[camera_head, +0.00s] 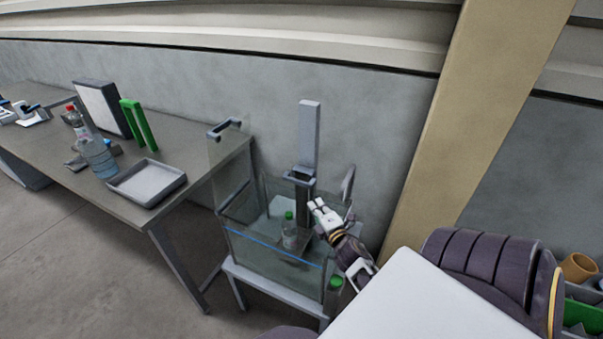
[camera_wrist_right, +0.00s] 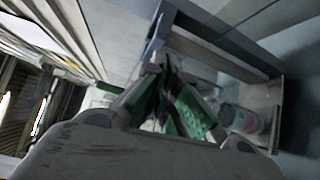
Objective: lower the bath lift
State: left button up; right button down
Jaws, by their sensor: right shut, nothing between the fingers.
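The bath is a clear glass tank (camera_head: 250,250) with a blue line along its front wall, standing on a grey stand. The bath lift's grey upright post (camera_head: 309,135) rises behind it, with a dark bracket (camera_head: 299,178) low on the post. A small clear bottle with a green cap (camera_head: 290,235) is inside the tank area; a bottle also shows beside the post in the right wrist view (camera_wrist_right: 243,119). My right gripper (camera_head: 317,205) is shut and empty, just right of the post and above the tank. Whether it touches the lift is unclear. My left gripper is out of view.
A grey table (camera_head: 120,150) at left carries a shallow tray (camera_head: 147,183), a water bottle (camera_head: 97,155) and a green frame (camera_head: 139,125). A beige pillar (camera_head: 480,110) stands right of the tank. The floor before the table is clear.

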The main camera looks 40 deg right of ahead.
jog(key=shift+s+d+r+n+g+y+p, duration=0.9)
jog(key=shift+d+r+n+y+p, duration=1.7)
jog(key=shift+n, duration=2.1)
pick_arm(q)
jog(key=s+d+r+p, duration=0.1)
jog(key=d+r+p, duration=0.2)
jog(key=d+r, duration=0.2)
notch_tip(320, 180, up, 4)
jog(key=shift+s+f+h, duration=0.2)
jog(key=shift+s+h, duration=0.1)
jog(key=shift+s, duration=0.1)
pick_arm(e)
jog(key=w+d+r+m+y, duration=0.1)
jog(key=w+r+m+y, duration=0.1)
jog(key=m, duration=0.8)
jog(key=w+d+r+m+y, duration=0.1)
jog(key=r+m+y, duration=0.3)
jog(key=m, duration=0.6)
jog(key=shift+w+m+y, duration=0.3)
jog(key=shift+w, duration=0.6)
